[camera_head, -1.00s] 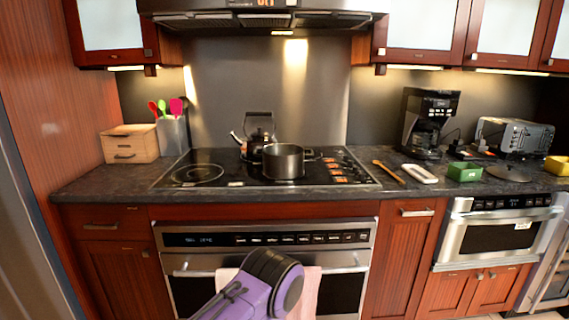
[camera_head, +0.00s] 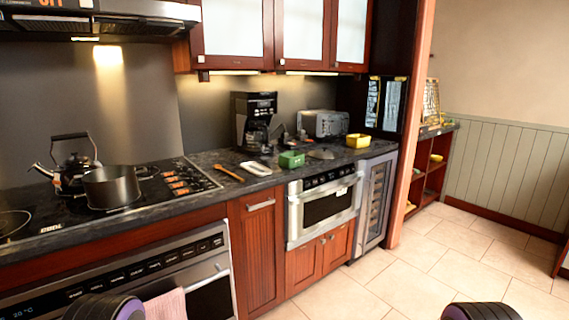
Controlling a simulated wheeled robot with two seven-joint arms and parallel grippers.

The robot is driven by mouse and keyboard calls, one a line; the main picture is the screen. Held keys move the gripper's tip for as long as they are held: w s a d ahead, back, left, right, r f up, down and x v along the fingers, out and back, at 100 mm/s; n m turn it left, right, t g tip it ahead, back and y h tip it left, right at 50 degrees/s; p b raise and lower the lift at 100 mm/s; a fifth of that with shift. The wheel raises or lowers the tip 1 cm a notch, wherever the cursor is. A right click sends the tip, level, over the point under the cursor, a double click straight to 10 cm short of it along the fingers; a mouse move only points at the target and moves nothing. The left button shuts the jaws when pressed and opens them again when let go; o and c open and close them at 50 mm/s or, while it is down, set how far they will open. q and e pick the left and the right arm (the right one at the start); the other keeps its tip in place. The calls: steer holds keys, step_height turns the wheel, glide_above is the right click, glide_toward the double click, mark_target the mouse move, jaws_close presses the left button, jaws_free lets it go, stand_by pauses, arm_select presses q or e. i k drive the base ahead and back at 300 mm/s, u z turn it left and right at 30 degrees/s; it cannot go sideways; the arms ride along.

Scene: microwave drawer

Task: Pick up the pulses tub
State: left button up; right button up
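A small green tub (camera_head: 291,159) sits on the dark counter above the microwave drawer, right of the coffee maker. A yellow tub (camera_head: 357,140) sits further right, near the counter's right end. I cannot read any label, so I cannot tell which one is the pulses tub. Neither gripper is in view. Only rounded dark and purple parts of my arms show at the bottom edge, well short of the tubs.
The microwave drawer (camera_head: 326,203) is shut. A coffee maker (camera_head: 254,120), toaster (camera_head: 323,124), wooden spoon (camera_head: 229,173) and white dish (camera_head: 256,168) are on the counter. A pot (camera_head: 112,188) and kettle (camera_head: 70,166) stand on the cooktop. Tiled floor (camera_head: 425,275) is open at right.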

mark_target(289, 160)
steer(key=u, duration=0.15)
steer(key=i, duration=1.6)
steer(key=z, duration=0.55)
